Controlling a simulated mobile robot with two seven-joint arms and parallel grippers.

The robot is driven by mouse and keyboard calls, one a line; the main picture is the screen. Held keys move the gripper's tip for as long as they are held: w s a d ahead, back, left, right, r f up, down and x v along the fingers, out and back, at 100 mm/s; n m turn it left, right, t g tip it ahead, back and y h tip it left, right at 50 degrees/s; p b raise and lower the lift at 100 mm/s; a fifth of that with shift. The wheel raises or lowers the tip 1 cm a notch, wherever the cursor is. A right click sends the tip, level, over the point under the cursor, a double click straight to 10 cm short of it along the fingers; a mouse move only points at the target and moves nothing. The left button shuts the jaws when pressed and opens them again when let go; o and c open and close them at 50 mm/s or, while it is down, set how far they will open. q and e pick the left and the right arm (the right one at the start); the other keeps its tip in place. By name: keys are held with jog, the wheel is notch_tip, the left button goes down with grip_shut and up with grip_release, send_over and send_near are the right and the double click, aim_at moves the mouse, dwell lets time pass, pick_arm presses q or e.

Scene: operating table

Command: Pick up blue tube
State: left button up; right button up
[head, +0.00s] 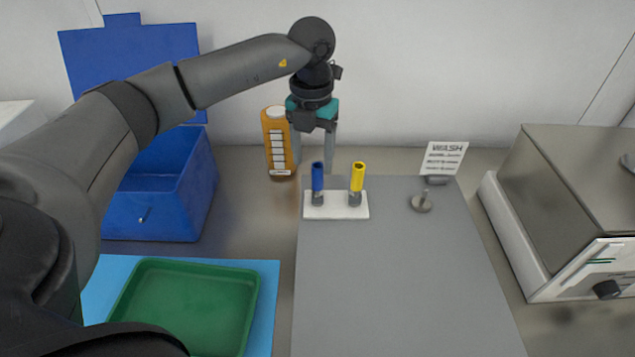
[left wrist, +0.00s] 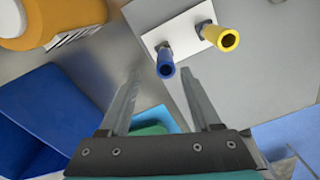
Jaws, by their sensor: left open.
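The blue tube (head: 317,178) stands upright in a white rack (head: 336,212) at the back left of the grey mat. The yellow tube (head: 357,177) stands in the same rack, to its right. My left gripper (head: 314,164) is open, empty and pointing down, above and behind the rack. In the left wrist view, the blue tube (left wrist: 165,66) shows just beyond the fingertips of my left gripper (left wrist: 160,76), roughly between them and apart from both. The rack (left wrist: 186,36) and yellow tube (left wrist: 228,40) also show there. My right gripper is not in view.
An orange bottle (head: 276,142) stands behind and left of the rack, close to my left gripper. A blue bin (head: 165,215) and green tray (head: 190,263) are at left. A sign (head: 443,157) and a metal box machine (head: 575,190) are right. The grey mat (head: 395,280) is clear in front.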

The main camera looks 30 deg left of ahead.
aim_at(318, 189)
pick_arm(q)
notch_tip(318, 189, down, 4)
jog(key=f, duration=0.4)
jog(key=shift+w+d+f, duration=0.3)
jog(key=shift+w+d, duration=0.1)
jog(key=shift+f, duration=0.45)
grip_shut()
